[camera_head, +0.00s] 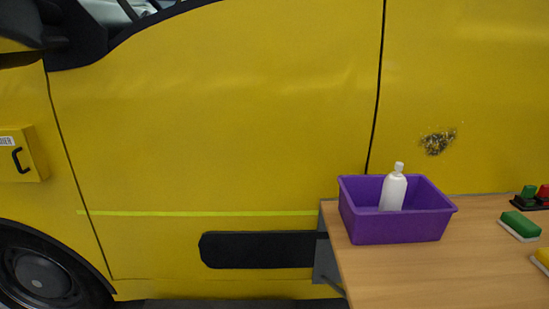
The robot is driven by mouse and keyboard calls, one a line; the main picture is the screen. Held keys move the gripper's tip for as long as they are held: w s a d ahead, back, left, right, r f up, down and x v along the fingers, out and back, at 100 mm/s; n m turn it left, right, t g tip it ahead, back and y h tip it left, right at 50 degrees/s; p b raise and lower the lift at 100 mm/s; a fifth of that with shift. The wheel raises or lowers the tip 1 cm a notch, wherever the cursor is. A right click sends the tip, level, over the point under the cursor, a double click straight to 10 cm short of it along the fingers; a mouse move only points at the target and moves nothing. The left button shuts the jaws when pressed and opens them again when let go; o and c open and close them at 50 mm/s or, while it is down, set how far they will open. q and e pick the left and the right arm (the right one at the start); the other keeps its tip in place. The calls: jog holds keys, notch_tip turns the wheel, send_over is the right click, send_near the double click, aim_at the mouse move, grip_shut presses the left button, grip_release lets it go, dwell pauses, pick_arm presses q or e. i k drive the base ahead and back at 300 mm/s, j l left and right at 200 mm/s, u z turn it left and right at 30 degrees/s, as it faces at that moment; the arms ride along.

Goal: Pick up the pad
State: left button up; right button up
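A green pad with a white underside (520,225) lies flat on the wooden table near the right edge of the head view. A second pad, yellow with a white base (543,259), lies nearer and is cut off by the right edge of the picture. I cannot tell which of them the task means. Neither of my grippers shows in this view.
A purple bin (398,229) holding a white bottle (393,188) stands at the table's left end. Red and green items (543,193) sit on a black base at the far right. The wooden table (440,275) is otherwise clear. A yellow vehicle (220,110) with a dark dirty patch (437,141) stands behind.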

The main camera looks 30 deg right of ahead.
aim_at(526, 231)
jog(key=z, duration=2.5)
jog(key=l+u, duration=0.15)
jog(key=u, duration=0.35)
jog(key=i+l+u, duration=0.1)
jog(key=u, duration=0.35)
jog(key=l+u, duration=0.25)
jog(key=u, duration=0.25)
jog(key=k+l+u, duration=0.1)
jog(key=l+u, duration=0.15)
jog(key=l, duration=0.15)
jog(key=k+l+u, duration=0.25)
jog(key=l, duration=0.15)
jog(key=i+l, duration=0.05)
jog(key=i, duration=0.05)
